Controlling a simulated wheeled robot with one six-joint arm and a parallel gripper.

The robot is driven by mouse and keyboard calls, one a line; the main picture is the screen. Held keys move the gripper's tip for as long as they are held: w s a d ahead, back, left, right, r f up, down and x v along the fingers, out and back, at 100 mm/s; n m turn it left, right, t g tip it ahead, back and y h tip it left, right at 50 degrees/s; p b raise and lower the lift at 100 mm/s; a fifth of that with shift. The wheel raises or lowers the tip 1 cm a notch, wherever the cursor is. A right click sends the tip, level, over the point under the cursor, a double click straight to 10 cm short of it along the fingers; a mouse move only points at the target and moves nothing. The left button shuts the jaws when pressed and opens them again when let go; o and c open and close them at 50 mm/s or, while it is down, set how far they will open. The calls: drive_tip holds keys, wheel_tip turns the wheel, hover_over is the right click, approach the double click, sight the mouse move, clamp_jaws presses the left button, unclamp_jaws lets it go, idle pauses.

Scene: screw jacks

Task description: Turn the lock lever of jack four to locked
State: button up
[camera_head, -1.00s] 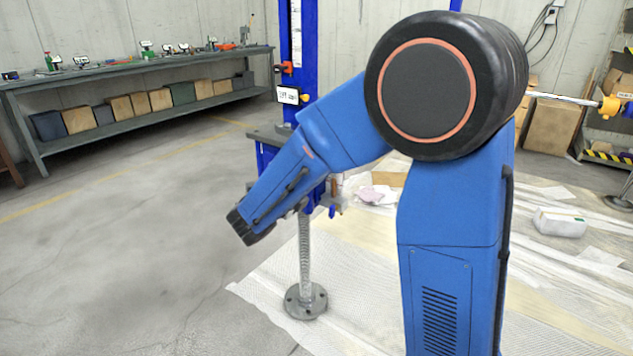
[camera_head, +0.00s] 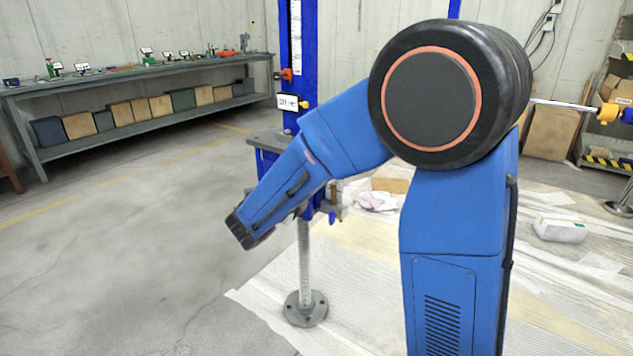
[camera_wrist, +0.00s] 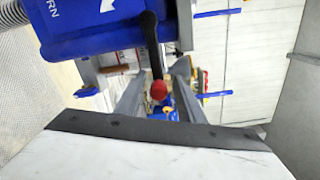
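In the wrist view a black lever (camera_wrist: 151,45) with a red ball knob (camera_wrist: 159,90) hangs from a blue jack housing (camera_wrist: 90,25). The housing bears a white arrow and letters that end in "RN". My gripper (camera_wrist: 161,78) is open, with one grey finger on each side of the knob. I cannot tell whether either finger touches the lever. In the head view the jack's threaded screw (camera_head: 304,255) stands on a round foot (camera_head: 305,308). My forearm hides the lever and most of my gripper there. No jack number is readable.
A blue column (camera_head: 298,50) with a small display (camera_head: 289,102) rises behind my arm. A long workbench (camera_head: 140,73) with several boxes below stands at the back left. White sheeting (camera_head: 370,310) covers the floor around the jack. The grey floor at left is clear.

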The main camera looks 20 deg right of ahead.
drive_tip(key=v, duration=1.7)
drive_tip(key=shift+s+a, duration=0.15)
drive_tip(key=s+d+f+m+g+y, duration=0.2)
drive_tip(key=s+d+m+g, duration=0.2)
drive_tip(key=s+d+m, duration=0.35)
drive_tip(key=s+d+f+m+g+y, duration=0.2)
drive_tip(key=s+d+f+m+g, duration=0.15)
drive_tip(key=d+m, duration=0.65)
drive_tip(key=s+f+m+t+y, duration=0.1)
drive_tip(key=s+m+y, duration=0.9)
drive_tip(key=m, duration=1.2)
drive_tip(key=s, duration=0.3)
drive_tip(key=shift+s+a+f+t+y, duration=0.15)
drive_tip(key=shift+s+a+t+y, duration=0.15)
drive_tip(key=shift+s+a+t, duration=0.1)
